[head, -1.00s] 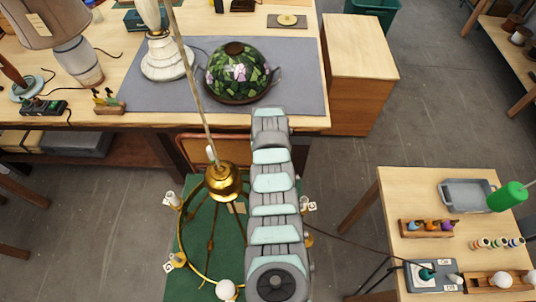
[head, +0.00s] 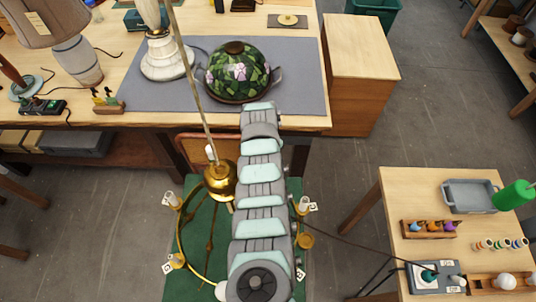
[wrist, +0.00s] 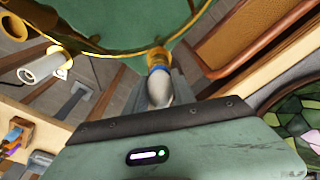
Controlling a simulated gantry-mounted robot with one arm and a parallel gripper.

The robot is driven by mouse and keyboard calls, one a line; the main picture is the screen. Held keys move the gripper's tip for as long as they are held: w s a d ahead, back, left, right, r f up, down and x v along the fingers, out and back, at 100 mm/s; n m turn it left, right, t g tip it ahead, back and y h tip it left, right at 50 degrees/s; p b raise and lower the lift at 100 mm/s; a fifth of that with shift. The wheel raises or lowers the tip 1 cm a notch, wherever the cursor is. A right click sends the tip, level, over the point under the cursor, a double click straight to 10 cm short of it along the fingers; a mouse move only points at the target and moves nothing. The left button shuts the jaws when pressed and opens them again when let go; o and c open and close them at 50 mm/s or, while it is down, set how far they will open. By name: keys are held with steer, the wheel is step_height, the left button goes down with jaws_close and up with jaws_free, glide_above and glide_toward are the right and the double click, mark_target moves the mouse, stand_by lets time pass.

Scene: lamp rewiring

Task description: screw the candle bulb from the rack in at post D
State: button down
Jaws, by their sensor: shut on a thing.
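The brass chandelier (head: 219,182) hangs on a rod, its ring holding several posts with white label cards too small to read, so I cannot tell which is post D. In the wrist view, my gripper (wrist: 162,90) is shut on a pale candle bulb (wrist: 159,92). A blue band shows at the bulb's far end, against or just in front of a brass cup (wrist: 158,57) on the ring; I cannot tell whether it is seated. In the head view my arm hides gripper and bulb. The wooden bulb rack (head: 480,285) on the right table holds round white bulbs.
Another post with a white sleeve (wrist: 40,66) stands left in the wrist view. A stained-glass shade (head: 238,74) sits on the bench mat (head: 305,90). The right table also holds a grey tray (head: 468,197) and a switch box (head: 420,275). A chair back stands behind the ring.

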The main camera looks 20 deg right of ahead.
steer(key=m+b, duration=0.2)
steer(key=f+m+b, duration=0.1)
steer(key=m+b, duration=0.1)
steer(key=shift+w+m, duration=0.15)
steer(key=shift+m, duration=0.15)
steer(key=m+b, duration=0.2)
steer(key=b, duration=0.1)
steer(key=shift+r+m+g, duration=0.1)
steer(key=shift+m+g, duration=0.2)
steer(key=shift+g, duration=0.1)
steer(key=shift+r+m+b, duration=0.35)
steer(key=shift+m, duration=0.05)
